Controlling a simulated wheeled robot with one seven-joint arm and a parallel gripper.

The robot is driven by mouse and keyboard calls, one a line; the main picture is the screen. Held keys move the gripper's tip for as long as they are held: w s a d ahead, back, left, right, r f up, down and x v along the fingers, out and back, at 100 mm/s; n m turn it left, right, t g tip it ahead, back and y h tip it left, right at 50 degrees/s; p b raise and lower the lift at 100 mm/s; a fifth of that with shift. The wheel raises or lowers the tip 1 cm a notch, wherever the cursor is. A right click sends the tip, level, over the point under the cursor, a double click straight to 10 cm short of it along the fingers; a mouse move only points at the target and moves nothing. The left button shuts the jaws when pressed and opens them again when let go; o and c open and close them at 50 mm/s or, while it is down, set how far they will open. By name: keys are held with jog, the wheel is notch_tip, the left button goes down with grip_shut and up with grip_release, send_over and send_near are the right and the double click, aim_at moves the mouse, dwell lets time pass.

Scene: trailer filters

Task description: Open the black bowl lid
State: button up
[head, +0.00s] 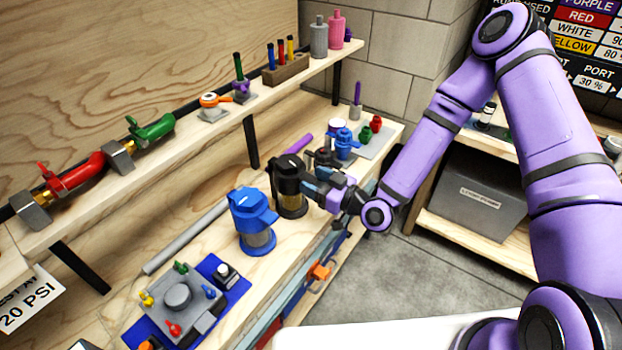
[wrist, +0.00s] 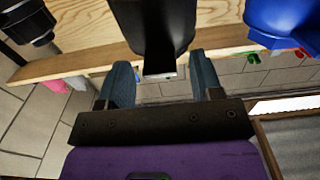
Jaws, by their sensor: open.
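A filter unit with a black lid (head: 287,172) stands upright on the wooden bench, with a dark, partly see-through bowl (head: 291,204) below the lid. My gripper (head: 312,186) is at the unit's right side, close to the lid. In the wrist view, my gripper (wrist: 163,82) is open, its two blue-grey fingers on either side of a black part of the unit (wrist: 155,35). A gap shows beside each finger. I cannot tell whether the lid is fully seated. The unit's far side is hidden.
A blue filter unit (head: 254,218) stands just left of the black one; its blue part also shows in the wrist view (wrist: 275,22). Another dark-topped unit and a small blue one (head: 343,145) stand behind. A shelf with red and green fittings (head: 75,175) runs above the bench.

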jog(key=shift+w+a, duration=0.45)
jog(key=shift+a, duration=0.1)
grip_shut()
jog(key=shift+r, duration=0.15)
